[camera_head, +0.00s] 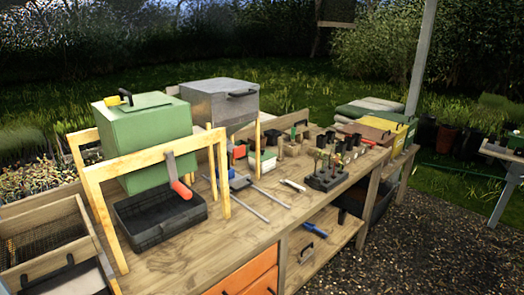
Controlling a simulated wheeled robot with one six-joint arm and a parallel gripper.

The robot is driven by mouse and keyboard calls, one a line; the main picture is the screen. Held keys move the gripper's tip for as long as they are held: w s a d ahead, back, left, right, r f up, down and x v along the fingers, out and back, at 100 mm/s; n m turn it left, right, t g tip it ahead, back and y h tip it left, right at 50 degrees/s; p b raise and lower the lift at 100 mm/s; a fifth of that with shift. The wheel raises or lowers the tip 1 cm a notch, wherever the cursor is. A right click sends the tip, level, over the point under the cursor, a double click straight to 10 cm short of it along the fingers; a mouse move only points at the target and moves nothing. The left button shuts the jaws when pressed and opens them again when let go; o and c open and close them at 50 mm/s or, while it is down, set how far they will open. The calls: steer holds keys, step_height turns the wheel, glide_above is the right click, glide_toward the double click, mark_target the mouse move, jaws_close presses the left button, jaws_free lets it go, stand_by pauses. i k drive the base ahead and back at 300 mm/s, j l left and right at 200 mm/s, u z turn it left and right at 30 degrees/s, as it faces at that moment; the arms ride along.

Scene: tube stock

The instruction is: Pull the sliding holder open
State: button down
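On the wooden bench, a small blue-and-grey fixture (240,182) sits with two thin metal rods running from it toward the front edge; it looks like the sliding holder, but I cannot be sure. How far it stands open I cannot tell. Under the bench top is an orange drawer front (255,278), cut off by the bottom edge of the picture. My gripper does not show in this view.
A wooden frame and a black tray (150,228) stand left of the fixture, with a red-handled trowel (178,180). A green box (145,130) and grey box (220,100) stand behind. A dark rack (327,181) stands right. Gravel ground (425,235) is open at right.

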mark_target(237, 182)
steer(key=i+l+u, duration=0.25)
steer(key=i, duration=0.35)
steer(key=i+l+u, duration=0.3)
steer(key=i, duration=0.3)
steer(key=i+l+u, duration=0.25)
steer(key=i+l, duration=0.15)
steer(key=i, duration=0.2)
